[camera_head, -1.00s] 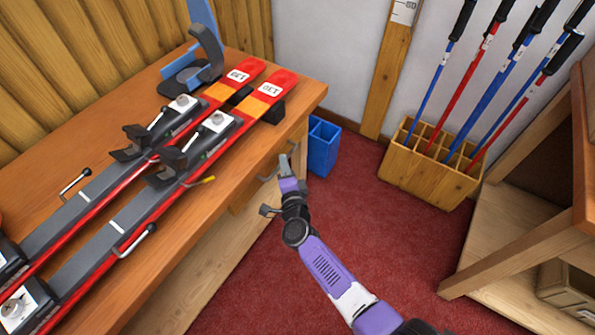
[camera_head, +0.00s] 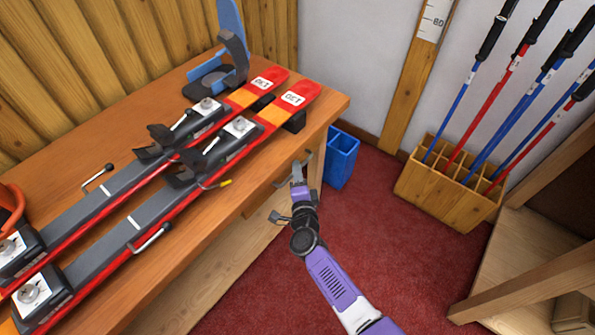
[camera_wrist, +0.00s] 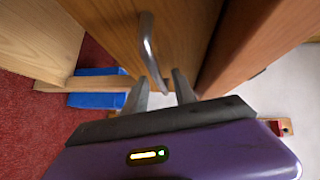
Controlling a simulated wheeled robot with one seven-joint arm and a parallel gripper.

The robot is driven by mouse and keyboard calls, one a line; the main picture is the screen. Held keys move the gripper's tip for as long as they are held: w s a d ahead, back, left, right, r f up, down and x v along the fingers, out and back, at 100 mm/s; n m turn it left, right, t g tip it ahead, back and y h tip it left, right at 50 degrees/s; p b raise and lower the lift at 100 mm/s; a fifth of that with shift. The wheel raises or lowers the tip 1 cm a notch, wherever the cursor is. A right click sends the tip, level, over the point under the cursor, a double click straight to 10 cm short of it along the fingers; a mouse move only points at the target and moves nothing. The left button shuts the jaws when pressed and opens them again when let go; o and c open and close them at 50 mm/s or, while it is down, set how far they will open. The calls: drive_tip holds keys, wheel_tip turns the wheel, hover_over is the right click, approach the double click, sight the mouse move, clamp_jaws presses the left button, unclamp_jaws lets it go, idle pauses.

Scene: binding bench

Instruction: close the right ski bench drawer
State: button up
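The ski bench (camera_head: 160,110) runs from lower left to upper centre in the head view. The right drawer's wooden front (camera_wrist: 185,35) fills the upper middle of the wrist view, with a bent metal handle (camera_wrist: 149,45) on it. In the head view the drawer is mostly hidden under the bench top, and how far it stands out cannot be told. My gripper (camera_head: 301,168) is at the bench's right end, by the drawer. In the wrist view its fingers (camera_wrist: 160,88) are apart, with the handle's near end between their tips. Contact with the handle cannot be told.
Two red skis (camera_head: 215,135) lie clamped on the bench top. A blue bin (camera_head: 341,158) stands on the floor just beyond my gripper. A wooden rack (camera_head: 440,190) with ski poles stands at right, beside a wooden shelf unit (camera_head: 520,250). Red carpet between is clear.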

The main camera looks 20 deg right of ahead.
drive_tip(key=p+v, duration=0.2)
drive_tip(key=v, duration=0.5)
drive_tip(key=shift+s, duration=0.1)
drive_tip(key=s+d+r+n+y+p, duration=0.1)
drive_tip(key=s+d+r+n, duration=0.15)
drive_tip(key=s, duration=0.55)
drive_tip(key=s+d+r+n+p, duration=0.1)
drive_tip(key=s+r+n+p, duration=0.2)
drive_tip(key=s, duration=0.6)
drive_tip(key=s+d+r+n+y, duration=0.1)
drive_tip(key=s+r+n, duration=0.25)
drive_tip(key=s, duration=0.45)
drive_tip(key=s+d+r+n+g+p, duration=0.1)
drive_tip(key=s+r+n+p, duration=0.3)
drive_tip(key=s+r+n, duration=0.5)
drive_tip(key=s+r, duration=0.8)
drive_tip(key=r, duration=0.3)
drive_tip(key=shift+d+r+y, duration=0.3)
drive_tip(key=shift+r+y, duration=0.1)
